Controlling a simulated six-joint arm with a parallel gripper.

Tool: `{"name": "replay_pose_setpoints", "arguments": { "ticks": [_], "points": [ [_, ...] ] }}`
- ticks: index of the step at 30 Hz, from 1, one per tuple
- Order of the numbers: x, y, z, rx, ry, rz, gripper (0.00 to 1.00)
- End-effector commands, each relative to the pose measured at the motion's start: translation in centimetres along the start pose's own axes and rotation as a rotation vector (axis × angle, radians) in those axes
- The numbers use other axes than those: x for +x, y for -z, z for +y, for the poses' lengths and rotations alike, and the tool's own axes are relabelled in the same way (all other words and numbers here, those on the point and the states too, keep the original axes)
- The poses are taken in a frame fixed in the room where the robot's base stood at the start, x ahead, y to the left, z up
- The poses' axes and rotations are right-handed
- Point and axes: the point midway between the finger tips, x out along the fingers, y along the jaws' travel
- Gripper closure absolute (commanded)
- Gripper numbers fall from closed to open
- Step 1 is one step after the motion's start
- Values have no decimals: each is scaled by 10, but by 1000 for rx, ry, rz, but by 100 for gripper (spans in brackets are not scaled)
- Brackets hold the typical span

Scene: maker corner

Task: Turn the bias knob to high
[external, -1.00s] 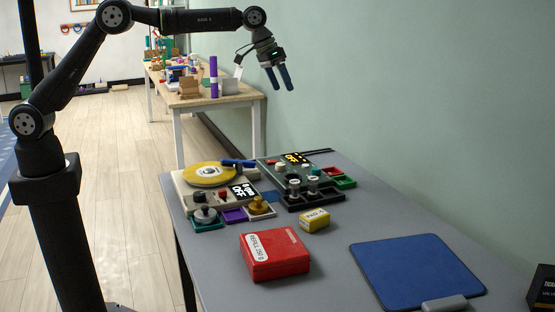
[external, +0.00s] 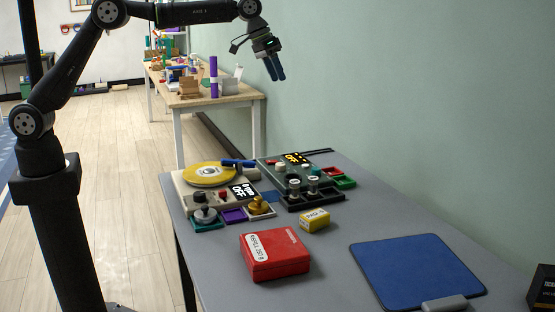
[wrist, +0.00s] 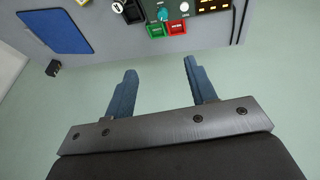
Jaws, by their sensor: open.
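A dark grey control panel (external: 282,176) with a lit orange display (external: 295,158) and several small knobs and buttons sits on the far part of the grey table. In the wrist view, a teal knob (wrist: 163,13) and a white button (wrist: 184,6) show at the top edge. I cannot read which knob is the bias knob, or its setting. My gripper (external: 275,74) is open and empty, high above and behind the panel. Its two blue fingers also show spread apart in the wrist view (wrist: 160,68), with nothing between them.
Left of the panel is a beige unit with a yellow disc (external: 209,174). Small red (wrist: 177,28) and green (wrist: 155,31) trays adjoin the panel. A red box (external: 275,257), a yellow box (external: 314,220) and a blue mat (external: 415,270) lie nearer. A green wall borders the table.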

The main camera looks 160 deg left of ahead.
Motion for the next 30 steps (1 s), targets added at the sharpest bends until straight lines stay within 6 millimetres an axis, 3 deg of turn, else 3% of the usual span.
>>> {"name": "replay_pose_setpoints", "arguments": {
  "ticks": [5, 12, 18, 24, 30],
  "points": [
    [49, -15, -15, -244, -128, -91, 49],
    [130, -39, -47, -883, -402, -306, 49],
    [179, -47, -88, -1450, -596, -490, 49],
    [207, -48, -127, -1853, -726, -620, 49],
    [216, -47, -138, -1982, -771, -664, 49]
  ]
}}
